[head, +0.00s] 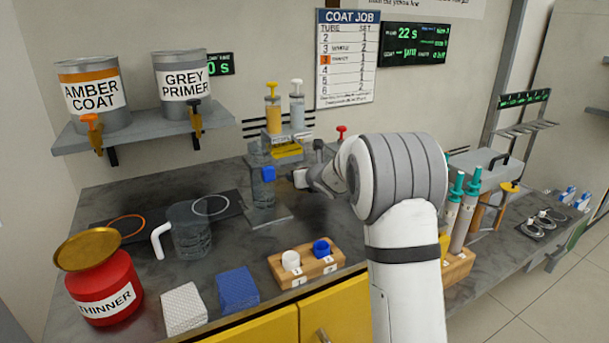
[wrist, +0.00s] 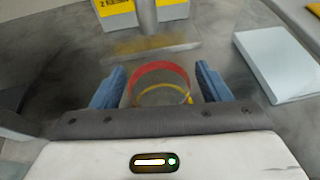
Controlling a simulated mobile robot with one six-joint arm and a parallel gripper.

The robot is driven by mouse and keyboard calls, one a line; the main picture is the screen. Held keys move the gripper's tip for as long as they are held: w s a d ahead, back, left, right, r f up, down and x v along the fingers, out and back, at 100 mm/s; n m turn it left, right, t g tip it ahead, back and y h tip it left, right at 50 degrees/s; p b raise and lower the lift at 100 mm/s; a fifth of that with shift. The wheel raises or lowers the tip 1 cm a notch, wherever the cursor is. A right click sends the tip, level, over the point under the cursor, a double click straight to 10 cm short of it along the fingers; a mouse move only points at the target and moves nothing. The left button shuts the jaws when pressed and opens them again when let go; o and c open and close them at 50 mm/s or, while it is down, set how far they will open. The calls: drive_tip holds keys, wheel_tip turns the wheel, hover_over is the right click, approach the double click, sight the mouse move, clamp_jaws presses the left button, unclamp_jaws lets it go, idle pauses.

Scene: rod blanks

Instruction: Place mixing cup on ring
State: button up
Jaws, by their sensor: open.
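A clear cup (wrist: 160,88) with a red band and a yellow line, apparently the mixing cup, stands between my gripper's fingers in the wrist view. My gripper (wrist: 160,90) is open, with one blue fingertip on each side of the cup; I cannot tell whether either touches it. An orange ring (head: 126,217) and a white ring (head: 210,198) are marked on dark pads at the left of the bench.
A clear jug with a white handle (head: 191,232) stands beside the pads. The pump stand (wrist: 147,18) is ahead. A red thinner can (head: 103,290) is at front left.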

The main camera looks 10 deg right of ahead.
drive_tip(key=v, duration=1.1)
drive_tip(key=shift+s, duration=0.25)
drive_tip(key=shift+a+r+p, duration=0.15)
drive_tip(key=shift+r+p, duration=0.15)
drive_tip(key=shift+p, duration=0.05)
drive_tip(key=s+a+r+n+g+y+p, duration=0.25)
drive_tip(key=s+a+r+n+p, duration=0.3)
drive_tip(key=s+n, duration=0.35)
drive_tip(key=s+a+r+n+g+y+p, duration=0.2)
drive_tip(key=s+a+r+n+g+p, duration=0.25)
drive_tip(key=s+n, duration=0.5)
drive_tip(key=s+d+r+n+g+h+p, duration=0.1)
drive_tip(key=s+d+r+n+h+p, duration=0.1)
drive_tip(key=s+n, duration=0.5)
drive_tip(key=s+d+r+n+g+h+p, duration=0.2)
drive_tip(key=s+d+n+h+p, duration=0.3)
drive_tip(key=s, duration=0.8)
drive_tip(key=d+n+p, duration=0.1)
drive_tip(key=n+p, duration=0.2)
drive_tip(key=shift+s+d+g, duration=0.3)
drive_tip(key=shift+s+d, duration=0.05)
drive_tip(key=shift+d, duration=0.05)
